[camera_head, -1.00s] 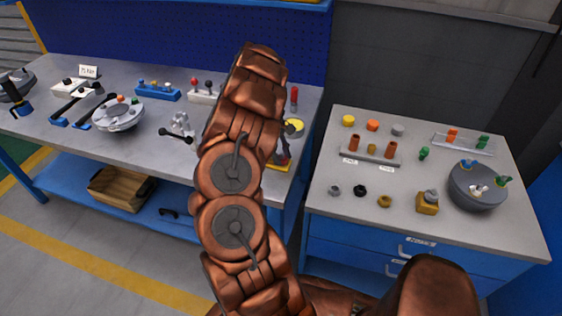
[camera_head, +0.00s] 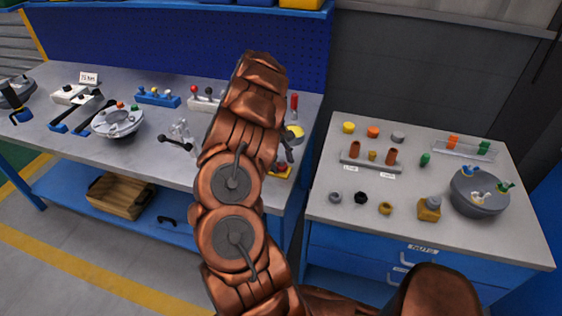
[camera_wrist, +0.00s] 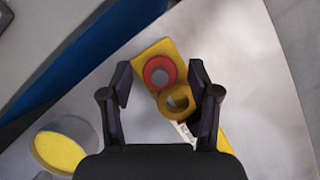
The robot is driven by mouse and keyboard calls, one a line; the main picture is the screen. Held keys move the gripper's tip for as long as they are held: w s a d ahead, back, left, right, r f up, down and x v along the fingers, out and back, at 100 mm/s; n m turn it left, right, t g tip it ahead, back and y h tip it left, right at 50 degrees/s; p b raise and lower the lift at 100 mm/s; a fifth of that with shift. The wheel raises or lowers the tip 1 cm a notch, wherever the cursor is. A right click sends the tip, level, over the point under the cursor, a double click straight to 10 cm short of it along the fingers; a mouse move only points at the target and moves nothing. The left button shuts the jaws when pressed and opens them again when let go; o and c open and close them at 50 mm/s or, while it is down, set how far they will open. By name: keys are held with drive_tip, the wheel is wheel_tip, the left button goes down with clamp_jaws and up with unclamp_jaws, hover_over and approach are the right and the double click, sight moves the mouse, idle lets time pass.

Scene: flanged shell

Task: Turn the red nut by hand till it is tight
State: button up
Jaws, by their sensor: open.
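The red nut (camera_wrist: 159,72) is a red ring around a grey stud on a yellow block (camera_wrist: 148,51) in the wrist view. In the head view the red nut (camera_head: 282,168) shows low on the yellow base (camera_head: 281,174), partly hidden by my arm and gripper. A yellow ring-shaped part (camera_wrist: 177,101) is beside the red nut, toward the gripper's palm. My gripper (camera_wrist: 160,78) is open, one finger on each side of the red nut, with visible gaps. The wrist view does not clearly show how high the fingertips are above it.
A round yellow-topped part (camera_wrist: 60,149) is at lower left in the wrist view. On the bench, a silver flanged shell (camera_head: 118,121) and a metal handled fitting (camera_head: 180,136) stand left of my arm. A side table (camera_head: 320,210) holds loose nuts and a grey bowl (camera_head: 478,193).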

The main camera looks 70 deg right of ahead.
drive_tip(key=v, duration=1.2)
idle(0.3)
